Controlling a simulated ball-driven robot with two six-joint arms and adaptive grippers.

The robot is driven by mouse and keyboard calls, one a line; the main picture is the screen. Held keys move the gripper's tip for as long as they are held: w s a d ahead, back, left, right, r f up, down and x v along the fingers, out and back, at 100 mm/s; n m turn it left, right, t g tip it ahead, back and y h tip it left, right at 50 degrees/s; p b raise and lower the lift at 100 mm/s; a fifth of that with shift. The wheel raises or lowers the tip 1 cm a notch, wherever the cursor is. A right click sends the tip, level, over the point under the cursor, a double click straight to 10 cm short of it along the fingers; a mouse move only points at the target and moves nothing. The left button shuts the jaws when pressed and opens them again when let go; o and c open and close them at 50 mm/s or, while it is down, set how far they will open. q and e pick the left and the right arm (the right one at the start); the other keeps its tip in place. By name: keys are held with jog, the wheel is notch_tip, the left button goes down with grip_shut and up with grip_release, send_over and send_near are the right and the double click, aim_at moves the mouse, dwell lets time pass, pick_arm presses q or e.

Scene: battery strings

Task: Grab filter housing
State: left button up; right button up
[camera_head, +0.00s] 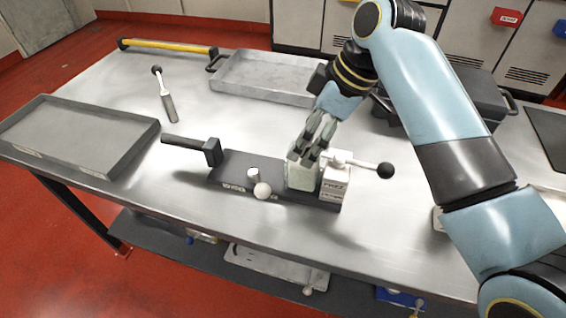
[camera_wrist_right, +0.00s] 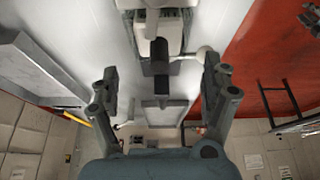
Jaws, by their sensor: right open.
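The thing I take for the filter housing is a pale grey-green block (camera_head: 298,176) at the right part of a dark fixture base (camera_head: 232,172), beside a white end block (camera_head: 335,180). My right gripper (camera_head: 312,150) comes down from above at this block, its fingers partly covering it in the head view. In the right wrist view my right gripper (camera_wrist_right: 160,70) is open, fingers wide apart. A pale block (camera_wrist_right: 160,18) shows at the top between the finger lines, partly cut off; I cannot tell whether the fingers touch it. My left gripper is not in view.
The fixture has a black ball lever (camera_head: 385,170), a white ball knob (camera_head: 262,191) and a black handled block (camera_head: 211,152). A grey tray (camera_head: 80,108) lies left, another tray (camera_head: 262,92) behind. A small handled tool (camera_head: 167,105) and a yellow bar (camera_head: 165,45) lie at the back left.

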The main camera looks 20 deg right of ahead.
jog(key=shift+x, duration=1.2)
jog(key=shift+a+f, duration=0.15)
jog(key=shift+f, duration=0.2)
jog(key=x, duration=0.4)
jog(key=shift+w+f, duration=0.15)
jog(key=shift+f, duration=0.1)
jog(key=shift+a+f, duration=0.1)
jog(key=shift+f, duration=0.1)
jog(key=shift+c, duration=1.7)
jog(key=c, duration=0.9)
jog(key=shift+w+r, duration=0.1)
jog(key=shift+c, duration=0.8)
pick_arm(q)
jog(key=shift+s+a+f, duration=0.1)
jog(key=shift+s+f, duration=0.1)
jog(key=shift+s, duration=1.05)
